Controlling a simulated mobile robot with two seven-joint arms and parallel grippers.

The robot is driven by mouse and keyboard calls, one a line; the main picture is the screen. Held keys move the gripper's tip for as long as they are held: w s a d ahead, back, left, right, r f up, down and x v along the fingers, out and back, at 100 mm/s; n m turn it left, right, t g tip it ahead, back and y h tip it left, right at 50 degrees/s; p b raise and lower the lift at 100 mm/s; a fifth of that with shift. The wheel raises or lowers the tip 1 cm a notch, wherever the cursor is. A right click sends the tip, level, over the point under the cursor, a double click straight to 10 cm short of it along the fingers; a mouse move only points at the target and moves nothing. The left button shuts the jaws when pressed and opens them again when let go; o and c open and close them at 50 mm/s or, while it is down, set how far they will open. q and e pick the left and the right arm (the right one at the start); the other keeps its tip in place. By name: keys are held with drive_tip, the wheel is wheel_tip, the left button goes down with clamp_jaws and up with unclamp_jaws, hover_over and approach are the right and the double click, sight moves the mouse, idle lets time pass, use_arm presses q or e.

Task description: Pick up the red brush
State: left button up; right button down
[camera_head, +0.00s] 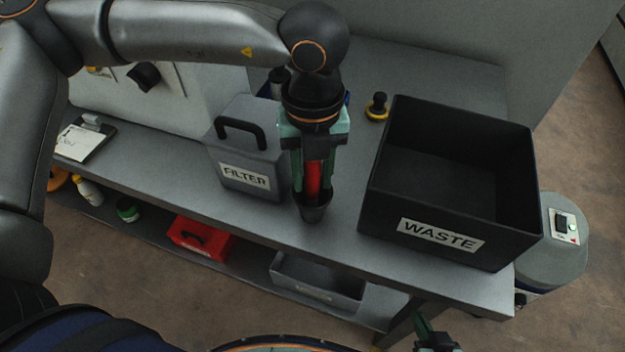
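The red brush (312,181) stands upright near the front edge of the grey bench. Its lower end is in or on a small dark tapered cup (315,209). My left gripper (313,186) points down over the brush, with one finger on each side of the red part. I cannot tell whether the fingers press on it. The brush's upper end is hidden by the gripper. My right gripper (435,336) is only partly in view at the bottom edge, below the bench, and its opening cannot be made out.
A grey FILTER box (245,177) with a black handle stands close left of my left gripper. A large black WASTE bin (384,211) stands to the right. A yellow-and-black knob (377,107) is behind. The lower shelf holds a red box (201,239) and a grey tray (318,282).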

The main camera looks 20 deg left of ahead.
use_arm(q)
clamp_jaws()
idle(0.3)
